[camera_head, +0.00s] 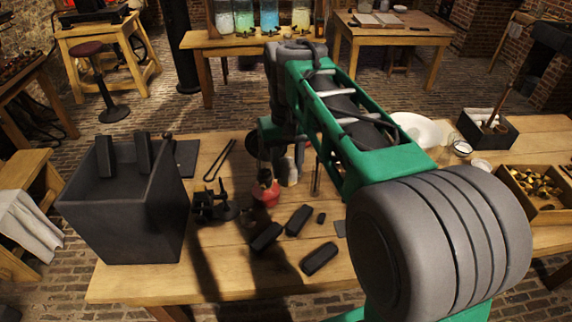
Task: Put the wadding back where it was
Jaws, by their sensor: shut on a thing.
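My gripper (288,163) is at the middle of the workbench, below my bent arm and partly hidden by it. It is shut on a small pale piece (288,174) that looks like the wadding, near the tabletop. Its outline is small and partly covered, so I cannot tell whether it touches the wood. A red jar with a dark top (266,189) stands just in front and to the left of my gripper.
A large dark bin (125,210) stands at the left. Several black blocks (319,259) lie in front. A small black device (214,205) and tongs (219,160) are nearby. At the right are a white bowl (417,129), a dark box (490,141) and a wooden tray (540,212).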

